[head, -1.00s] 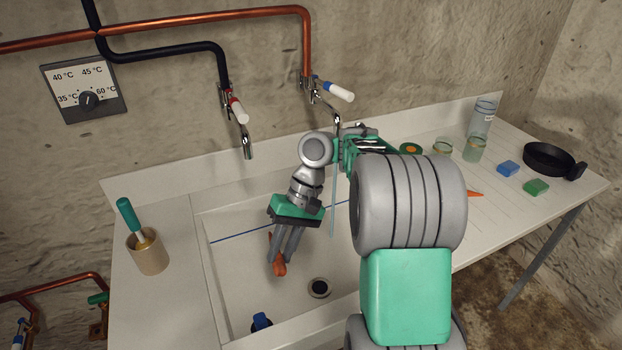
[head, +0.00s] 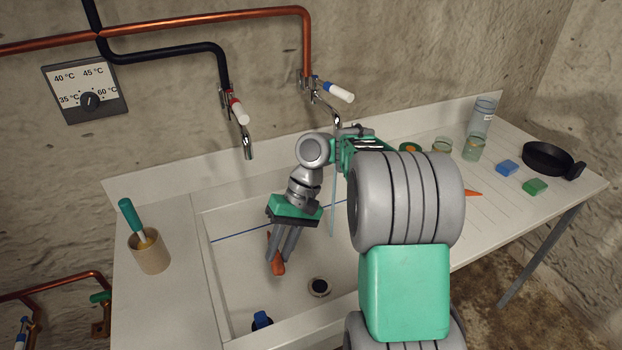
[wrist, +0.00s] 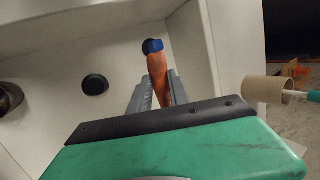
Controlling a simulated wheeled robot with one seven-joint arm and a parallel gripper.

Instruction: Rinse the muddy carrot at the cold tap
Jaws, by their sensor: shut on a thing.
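My gripper (head: 279,256) is shut on the orange carrot (head: 277,267), low inside the white sink basin. In the wrist view the carrot (wrist: 157,72) lies between the two fingers and points away; how much mud is on it is hard to tell. The cold tap, with a blue-and-white handle (head: 339,92), is on the wall behind my arm; its spout is partly hidden. A thin pale-blue stream (head: 333,208) falls below it into the basin, right of my gripper. The carrot is apart from this stream.
The red-handled tap (head: 239,111) hangs left of the cold tap. The basin has a dark drain (head: 319,287) and a blue object (head: 262,320) near the front. A brush pot (head: 151,256) stands left. Jars (head: 473,148), sponges and a black pan (head: 547,159) stand right.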

